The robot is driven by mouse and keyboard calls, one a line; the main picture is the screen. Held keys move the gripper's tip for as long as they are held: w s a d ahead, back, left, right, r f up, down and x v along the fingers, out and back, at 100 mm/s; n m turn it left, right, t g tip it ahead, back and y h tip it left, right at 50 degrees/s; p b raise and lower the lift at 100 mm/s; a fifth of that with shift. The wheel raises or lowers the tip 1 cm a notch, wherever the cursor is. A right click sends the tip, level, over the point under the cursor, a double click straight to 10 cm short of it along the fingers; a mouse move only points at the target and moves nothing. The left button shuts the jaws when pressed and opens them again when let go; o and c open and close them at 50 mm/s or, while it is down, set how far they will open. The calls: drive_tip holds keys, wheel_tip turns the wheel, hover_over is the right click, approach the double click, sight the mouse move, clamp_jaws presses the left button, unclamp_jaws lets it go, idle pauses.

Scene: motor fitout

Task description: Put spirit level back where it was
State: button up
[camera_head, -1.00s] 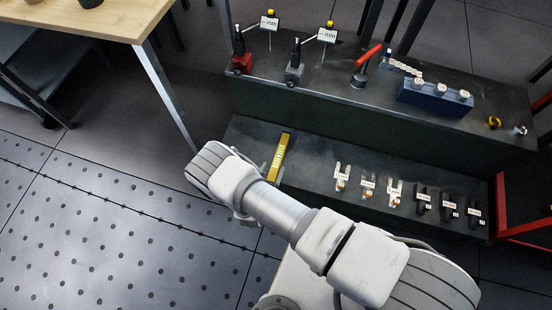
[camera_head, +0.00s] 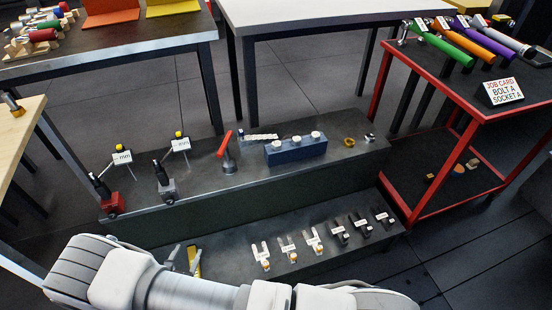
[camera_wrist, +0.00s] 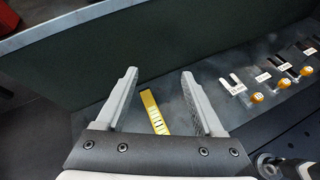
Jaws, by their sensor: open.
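The spirit level is a yellow bar (camera_head: 195,262) lying on the lower dark step, near its left end. My arm hides part of it in the head view. In the wrist view the spirit level (camera_wrist: 153,112) shows between the two fingers, with pale marks along its face and its lower end cut off by my gripper body. My gripper (camera_wrist: 160,73) is open, with nothing held between the fingers. The level looks to be beyond the fingers on the step, but I cannot tell the exact gap.
The upper step (camera_head: 240,180) carries dial gauges on stands, a red-handled tool (camera_head: 226,150) and a blue block (camera_head: 296,149). Small forked pieces and black pieces (camera_head: 362,226) stand right of the level. A red cart (camera_head: 450,180) is at the right, a white table (camera_head: 300,15) behind.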

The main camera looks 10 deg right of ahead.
drive_tip(key=w+d+r+m+g+h, duration=0.35)
drive_tip(key=d+r+m, duration=0.3)
drive_tip(key=r, duration=0.45)
drive_tip(key=w+d+r+m+g+h, duration=0.2)
drive_tip(key=w+d+r+m, duration=0.4)
drive_tip(key=r, duration=0.6)
drive_tip(key=s+d+r+m+g+y, duration=0.25)
drive_tip(key=s+d+r+m, duration=0.4)
drive_tip(key=d+r, duration=0.5)
drive_tip(key=s+d+r+m+y, duration=0.3)
drive_tip(key=s+r+m, duration=0.3)
drive_tip(key=s, duration=0.2)
drive_tip(key=s+d+r+m+t+y, duration=0.1)
drive_tip(key=s+d+r+m+y, duration=0.2)
drive_tip(key=s+r, duration=0.4)
drive_tip(key=s+d+m, duration=0.1)
drive_tip(key=m, duration=0.1)
drive_tip(key=shift+s+d+r+m, duration=0.2)
drive_tip(key=shift+d+m, duration=0.1)
drive_tip(key=shift+m, duration=0.1)
drive_tip(key=shift+r, duration=0.1)
wheel_tip(320, 180, up, 24)
drive_tip(key=p, duration=2.4)
